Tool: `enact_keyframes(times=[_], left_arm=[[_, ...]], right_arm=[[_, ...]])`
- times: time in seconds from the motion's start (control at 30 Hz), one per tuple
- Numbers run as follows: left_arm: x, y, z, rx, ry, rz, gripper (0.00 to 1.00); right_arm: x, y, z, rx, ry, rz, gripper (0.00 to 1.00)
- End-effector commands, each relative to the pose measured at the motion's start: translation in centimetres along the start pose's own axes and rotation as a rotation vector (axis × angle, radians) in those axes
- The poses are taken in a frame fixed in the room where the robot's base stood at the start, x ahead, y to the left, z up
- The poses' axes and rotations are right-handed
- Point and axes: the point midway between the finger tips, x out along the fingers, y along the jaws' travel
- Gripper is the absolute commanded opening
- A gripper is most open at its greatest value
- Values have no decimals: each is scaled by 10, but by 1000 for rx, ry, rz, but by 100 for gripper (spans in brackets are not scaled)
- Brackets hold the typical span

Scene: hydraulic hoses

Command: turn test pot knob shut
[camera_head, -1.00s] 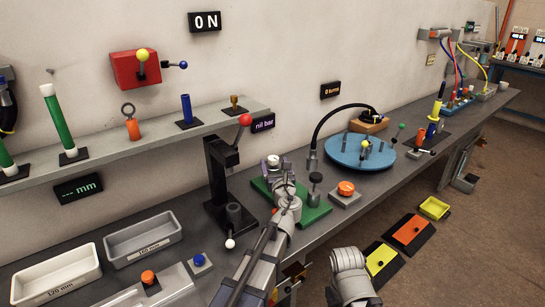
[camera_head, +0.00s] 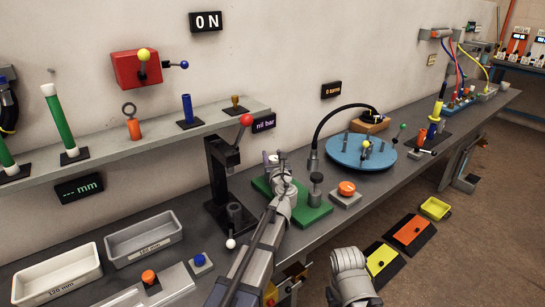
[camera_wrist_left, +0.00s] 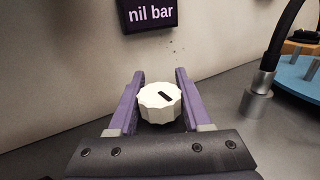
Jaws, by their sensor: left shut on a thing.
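The test pot knob (camera_wrist_left: 160,102) is white with a fluted rim and a short black mark on top, which lies slanted in the left wrist view. The purple fingers of my left gripper (camera_wrist_left: 160,100) stand on either side of the knob and are shut on it. In the head view my left gripper (camera_head: 273,161) is over the green base plate (camera_head: 313,215), and the arm hides most of the knob there. The dark display (camera_wrist_left: 152,14) behind reads "nil bar". My right gripper's fingers are out of view.
A black press with a red-ended lever (camera_head: 246,119) stands close left of my left gripper. A dark post (camera_head: 316,186) and an orange button (camera_head: 346,188) are to the right. A blue disc (camera_head: 360,150) with a black hose lies beyond.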

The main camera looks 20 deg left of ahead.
Motion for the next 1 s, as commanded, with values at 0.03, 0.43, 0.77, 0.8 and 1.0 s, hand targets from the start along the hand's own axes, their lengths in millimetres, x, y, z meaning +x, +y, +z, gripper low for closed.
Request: enact_keyframes(times=[0.03, 0.43, 0.77, 0.8, 1.0], left_arm=[[0, 0, 0, 0, 0, 0, 34], [0, 0, 0, 0, 0, 0, 0], [0, -3, 0, 0, 0, -121, 0], [0, -3, 0, 0, 0, -128, 0], [0, -4, 0, 0, 0, -132, 0]], right_arm=[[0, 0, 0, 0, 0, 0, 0], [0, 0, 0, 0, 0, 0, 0], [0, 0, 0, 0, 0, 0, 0], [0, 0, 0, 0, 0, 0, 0], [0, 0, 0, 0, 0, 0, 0]])
